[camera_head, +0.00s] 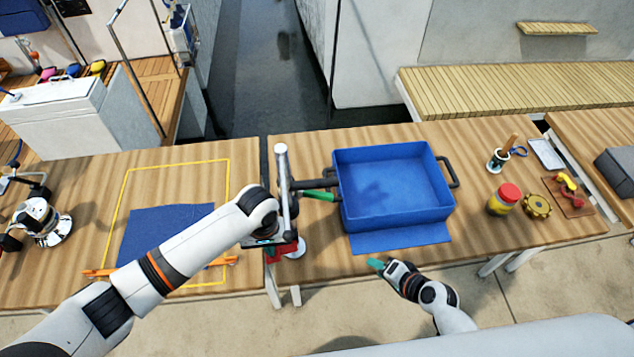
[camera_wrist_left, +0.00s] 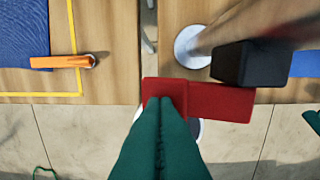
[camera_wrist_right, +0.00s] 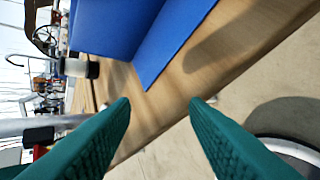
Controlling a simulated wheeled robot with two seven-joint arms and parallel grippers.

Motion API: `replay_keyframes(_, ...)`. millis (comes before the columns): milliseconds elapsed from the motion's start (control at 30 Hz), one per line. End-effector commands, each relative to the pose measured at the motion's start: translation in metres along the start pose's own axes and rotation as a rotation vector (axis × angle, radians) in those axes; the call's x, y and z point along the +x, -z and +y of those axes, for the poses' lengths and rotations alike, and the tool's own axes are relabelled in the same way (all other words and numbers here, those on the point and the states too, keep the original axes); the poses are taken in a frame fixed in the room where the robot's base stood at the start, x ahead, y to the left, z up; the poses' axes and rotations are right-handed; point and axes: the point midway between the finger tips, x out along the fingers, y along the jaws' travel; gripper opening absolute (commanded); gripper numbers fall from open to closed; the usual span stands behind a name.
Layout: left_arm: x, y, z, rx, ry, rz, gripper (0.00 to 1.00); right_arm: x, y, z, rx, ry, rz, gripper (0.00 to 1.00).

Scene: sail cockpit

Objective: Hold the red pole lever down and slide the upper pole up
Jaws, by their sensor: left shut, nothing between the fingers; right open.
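A silver pole (camera_head: 283,180) stands upright on the bench, left of the blue bin. The red lever (camera_wrist_left: 222,102) sticks out low on it, beside a black block (camera_wrist_left: 250,62); in the head view the red part (camera_head: 285,250) is partly hidden by my left arm. My left gripper (camera_wrist_left: 165,100) is shut and empty, its fingertips over the lever's left end; I cannot tell if they press on it. My right gripper (camera_head: 377,263) is open and empty at the bench's front edge, below the blue mat. Its spread fingers show in the right wrist view (camera_wrist_right: 162,103).
A blue bin (camera_head: 392,215) stands close right of the pole, with a green handle (camera_head: 320,195) between them. A blue cloth (camera_head: 165,232) lies inside a yellow outline at left. A red-lidded jar (camera_head: 504,198) and small items stand at right.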

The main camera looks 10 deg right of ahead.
Motion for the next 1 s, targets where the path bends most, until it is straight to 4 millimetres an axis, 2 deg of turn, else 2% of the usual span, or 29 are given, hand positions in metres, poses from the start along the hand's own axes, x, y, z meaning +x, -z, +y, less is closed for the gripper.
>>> replay_keyframes(33, 0.001, 0.0, 0.001, -0.001, -0.002, 0.001, 0.0, -0.012, -0.013, 0.039, 0.051, -0.092, 0.002, 0.41)
replay_keyframes(100, 0.001, 0.0, 0.001, -0.001, -0.002, 0.0, 0.0, -0.031, -0.023, 0.087, 0.121, -0.21, 0.023, 0.41)
replay_keyframes(200, 0.001, 0.0, 0.001, -0.001, -0.002, 0.0, 0.0, -0.062, -0.031, 0.146, 0.198, -0.36, 0.073, 0.41)
replay_keyframes(333, 0.001, 0.0, 0.001, -0.001, -0.002, 0.0, 0.0, -0.098, -0.031, 0.201, 0.256, -0.5, 0.145, 0.41)
replay_keyframes(433, 0.001, 0.0, 0.001, -0.001, -0.002, 0.0, 0.0, -0.117, -0.029, 0.224, 0.28, -0.562, 0.186, 0.41)
replay_keyframes(567, 0.001, 0.0, 0.001, -0.001, -0.002, 0.0, 0.0, -0.123, -0.027, 0.239, 0.292, -0.597, 0.209, 0.41)
replay_keyframes(767, 0.001, 0.0, 0.001, 0.0, -0.001, 0.001, 0.0, -0.101, -0.024, 0.258, 0.293, -0.602, 0.212, 0.41)
replay_keyframes(1000, 0.001, 0.0, 0.001, 0.0, -0.001, 0.001, 0.0, -0.061, -0.019, 0.285, 0.295, -0.599, 0.211, 0.41)
